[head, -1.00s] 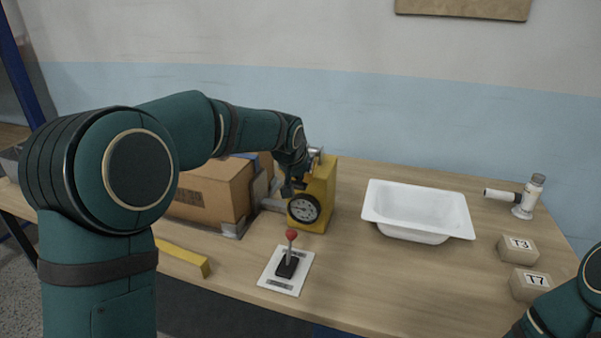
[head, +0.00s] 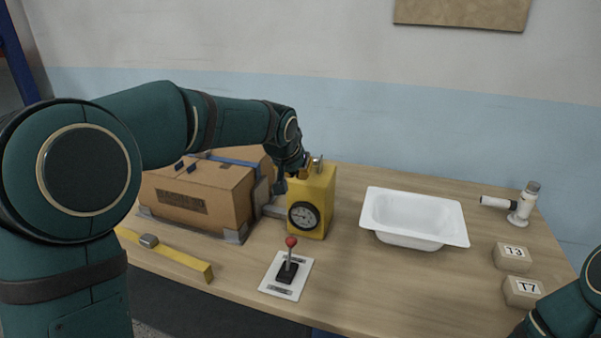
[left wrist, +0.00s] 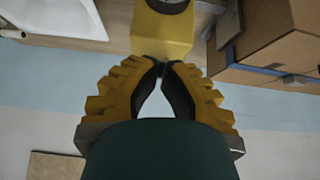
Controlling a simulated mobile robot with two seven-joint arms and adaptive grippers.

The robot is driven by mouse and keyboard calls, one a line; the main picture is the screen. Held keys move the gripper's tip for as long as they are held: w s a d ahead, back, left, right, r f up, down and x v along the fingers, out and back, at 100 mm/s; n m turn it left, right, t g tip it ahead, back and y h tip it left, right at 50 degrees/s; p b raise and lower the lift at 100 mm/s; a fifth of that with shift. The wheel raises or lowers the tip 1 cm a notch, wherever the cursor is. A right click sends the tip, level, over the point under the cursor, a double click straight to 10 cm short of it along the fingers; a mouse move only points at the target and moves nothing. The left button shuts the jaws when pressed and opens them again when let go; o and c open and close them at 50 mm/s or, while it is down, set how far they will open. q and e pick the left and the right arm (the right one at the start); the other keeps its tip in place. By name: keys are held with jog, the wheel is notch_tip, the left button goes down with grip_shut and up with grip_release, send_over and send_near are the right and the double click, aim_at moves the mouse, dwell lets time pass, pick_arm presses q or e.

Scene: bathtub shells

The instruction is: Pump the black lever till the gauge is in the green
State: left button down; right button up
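A yellow pump box (head: 322,199) stands on the table beside a cardboard box. My left gripper (head: 307,165) is at the top of the pump box. In the left wrist view its yellow fingers (left wrist: 161,68) meet at their dark tips, just short of the yellow box (left wrist: 162,35). I cannot make out a black lever there. A red-knobbed stick on a black base (head: 288,270) stands on a white plate in front. My right gripper is out of view.
A cardboard box (head: 200,195) sits left of the pump. A white tub (head: 414,218) stands to the right, with blocks marked T3 (head: 512,256) and T7 (head: 523,290) beyond it. A yellow bar (head: 180,259) lies along the front left edge.

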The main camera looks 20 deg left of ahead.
pick_arm(q)
jog(key=s+r, duration=0.3)
jog(key=s, duration=0.2)
jog(key=shift+s+a+r, duration=0.15)
jog(key=shift+a+r, duration=0.05)
jog(key=shift+r, duration=0.1)
dwell(1.4)
dwell(0.7)
